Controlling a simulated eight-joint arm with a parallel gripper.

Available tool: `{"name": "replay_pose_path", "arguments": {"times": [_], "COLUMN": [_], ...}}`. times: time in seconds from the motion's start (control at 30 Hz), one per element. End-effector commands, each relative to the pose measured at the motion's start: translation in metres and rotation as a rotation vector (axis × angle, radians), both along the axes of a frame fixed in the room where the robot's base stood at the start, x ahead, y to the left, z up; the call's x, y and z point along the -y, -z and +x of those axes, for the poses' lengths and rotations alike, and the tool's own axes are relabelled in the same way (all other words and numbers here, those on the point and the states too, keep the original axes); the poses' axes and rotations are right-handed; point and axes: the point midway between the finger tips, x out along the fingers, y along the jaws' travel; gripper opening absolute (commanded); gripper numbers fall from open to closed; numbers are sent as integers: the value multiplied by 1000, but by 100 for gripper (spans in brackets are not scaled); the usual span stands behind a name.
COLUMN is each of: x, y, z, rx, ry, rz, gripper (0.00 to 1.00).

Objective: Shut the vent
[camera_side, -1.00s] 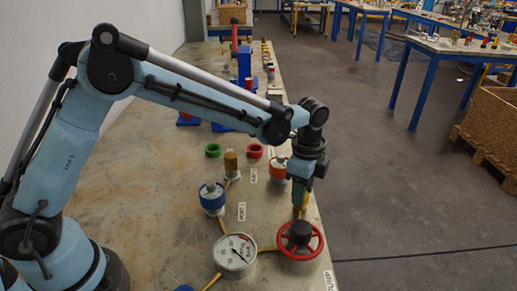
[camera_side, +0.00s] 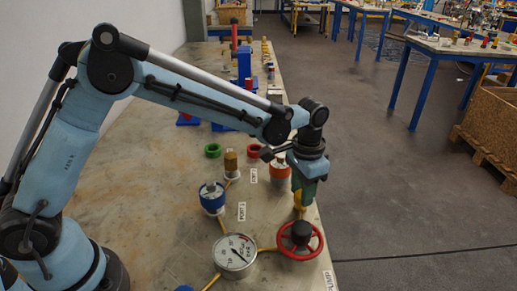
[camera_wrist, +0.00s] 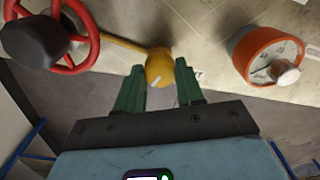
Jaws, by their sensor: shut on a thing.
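A yellow knob (camera_side: 300,199) with a white mark sits on a yellow pipe beyond the red handwheel in the side view. It also shows in the wrist view (camera_wrist: 159,66). My gripper (camera_side: 300,192), with green fingers, points down over the knob. The fingers hide part of the knob in the side view. Small white labels (camera_side: 242,211) lie on the bench. I cannot read for sure which one marks the vent.
The red handwheel (camera_side: 300,240) stands close in front of my gripper. An orange-collared vessel (camera_side: 281,171) is just behind it. A dial gauge (camera_side: 234,252) and a blue-collared vessel (camera_side: 212,197) stand to the left. The bench (camera_side: 150,180) is bare further left.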

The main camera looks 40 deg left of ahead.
Motion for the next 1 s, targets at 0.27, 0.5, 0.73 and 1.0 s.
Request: {"name": "replay_pose_path", "arguments": {"times": [0.27, 0.5, 0.73, 1.0], "x": [1, 0, 1, 0], "y": [0, 0, 0, 0], "z": [0, 0, 0, 0], "rx": [2, 2, 2, 3], "ry": [-222, -351, -410, -424], "rz": [-2, -1, -1, -2], "gripper": [7, 7, 7, 7]}}
